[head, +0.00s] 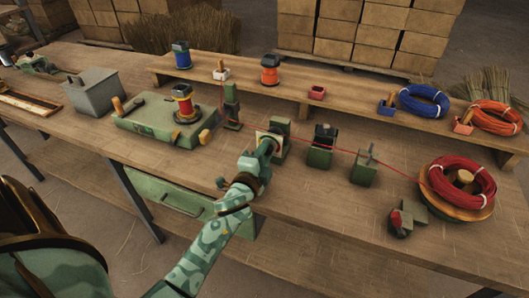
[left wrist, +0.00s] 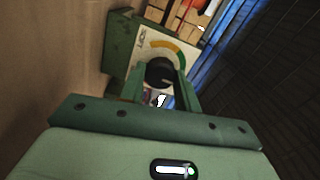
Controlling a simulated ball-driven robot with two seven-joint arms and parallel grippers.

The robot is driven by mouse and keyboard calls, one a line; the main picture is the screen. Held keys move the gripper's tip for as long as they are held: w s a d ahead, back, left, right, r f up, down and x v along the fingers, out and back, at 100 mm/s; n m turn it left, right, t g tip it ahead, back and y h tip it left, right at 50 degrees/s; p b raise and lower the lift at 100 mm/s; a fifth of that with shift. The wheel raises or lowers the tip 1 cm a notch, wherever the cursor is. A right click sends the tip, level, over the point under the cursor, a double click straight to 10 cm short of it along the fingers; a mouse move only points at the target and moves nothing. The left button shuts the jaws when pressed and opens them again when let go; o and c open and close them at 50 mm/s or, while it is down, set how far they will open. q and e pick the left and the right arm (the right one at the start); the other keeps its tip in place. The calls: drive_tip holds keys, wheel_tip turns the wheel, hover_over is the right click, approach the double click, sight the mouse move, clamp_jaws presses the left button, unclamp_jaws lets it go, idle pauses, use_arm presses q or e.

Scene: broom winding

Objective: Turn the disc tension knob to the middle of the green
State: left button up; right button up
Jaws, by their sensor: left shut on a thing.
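The disc tension knob (left wrist: 160,72) is a dark round knob on the pale dial face of a green box. In the left wrist view, a coloured arc (left wrist: 165,48) above it runs from yellow-orange to green at the right. The knob's pointer is too small to read. My left gripper (left wrist: 161,82) has a finger on each side of the knob and is shut on it. In the head view, my left gripper (head: 267,147) is at the front of the green tension box (head: 281,127) and hides the dial. My right gripper is not in view.
A red wire (head: 395,167) runs across the bench from a red coil (head: 463,185) through several green fixtures. A green winder (head: 155,118) with a spool stands at the left. A raised shelf (head: 345,100) behind carries spools and coils. Bare bench (head: 310,205) lies in front.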

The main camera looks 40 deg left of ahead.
use_arm(q)
drive_tip(key=shift+f, duration=0.1)
idle(0.3)
drive_tip(key=o, duration=1)
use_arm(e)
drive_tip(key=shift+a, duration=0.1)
